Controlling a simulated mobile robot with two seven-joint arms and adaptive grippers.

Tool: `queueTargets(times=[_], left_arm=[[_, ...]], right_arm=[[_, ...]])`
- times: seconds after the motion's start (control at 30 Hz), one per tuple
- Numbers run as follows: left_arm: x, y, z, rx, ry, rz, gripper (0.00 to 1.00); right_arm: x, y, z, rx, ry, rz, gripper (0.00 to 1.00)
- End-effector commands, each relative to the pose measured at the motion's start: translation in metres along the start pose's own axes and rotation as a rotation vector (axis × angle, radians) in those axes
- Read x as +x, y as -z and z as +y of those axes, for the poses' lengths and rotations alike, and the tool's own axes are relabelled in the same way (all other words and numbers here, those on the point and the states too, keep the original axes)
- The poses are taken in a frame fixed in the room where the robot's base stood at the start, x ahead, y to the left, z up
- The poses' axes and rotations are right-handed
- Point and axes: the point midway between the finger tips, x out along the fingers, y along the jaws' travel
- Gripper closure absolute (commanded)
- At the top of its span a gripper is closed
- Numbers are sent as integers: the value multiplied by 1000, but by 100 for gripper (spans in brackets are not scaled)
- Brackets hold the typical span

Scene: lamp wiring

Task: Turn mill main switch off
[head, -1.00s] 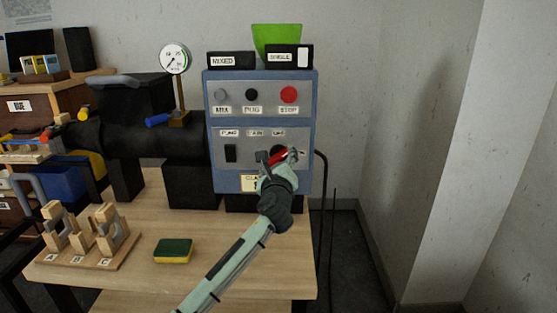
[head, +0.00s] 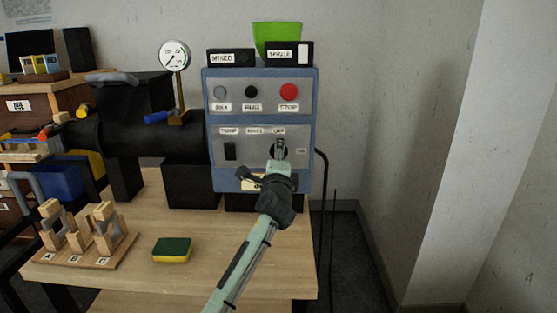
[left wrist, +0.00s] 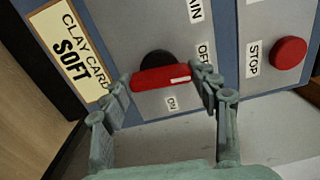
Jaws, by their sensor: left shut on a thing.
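The mill main switch is a red bar handle (left wrist: 161,78) on a black round base (left wrist: 157,57) on the grey panel of the blue control box (head: 262,117). In the left wrist view the handle lies between the fingers of my left gripper (left wrist: 162,86), which is shut on it at its ends. The white-marked end points towards the OFF label (left wrist: 203,54). The ON label (left wrist: 171,103) is to the side of the handle. In the head view my left gripper (head: 280,150) covers most of the switch. My right gripper is not in view.
A red STOP button (head: 289,92), a black button (head: 251,92) and a grey button (head: 219,92) sit above. A black rocker (head: 230,151) is left of the switch. A sponge (head: 172,250) and wooden holder (head: 88,242) stand on the table. Floor to the right is clear.

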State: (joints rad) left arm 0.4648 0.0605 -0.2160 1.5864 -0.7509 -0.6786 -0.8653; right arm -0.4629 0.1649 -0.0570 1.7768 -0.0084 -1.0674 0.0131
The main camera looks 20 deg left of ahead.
Motion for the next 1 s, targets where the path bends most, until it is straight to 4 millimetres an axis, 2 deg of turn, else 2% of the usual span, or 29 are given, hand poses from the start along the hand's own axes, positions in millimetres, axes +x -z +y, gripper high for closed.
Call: queueTargets(times=[0.3, 0.77, 0.8, 0.93, 1.0], left_arm=[[0, 0, 0, -94, 0, 0, 69], [0, 0, 0, -107, 0, 0, 69], [0, 0, 0, -107, 0, 0, 38], [0, 0, 0, -106, 0, 0, 21], [0, 0, 0, -105, 0, 0, 19]], right_arm=[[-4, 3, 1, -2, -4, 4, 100], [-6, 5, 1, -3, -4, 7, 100], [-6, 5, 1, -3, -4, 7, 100], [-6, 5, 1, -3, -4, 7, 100], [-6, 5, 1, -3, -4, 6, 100]])
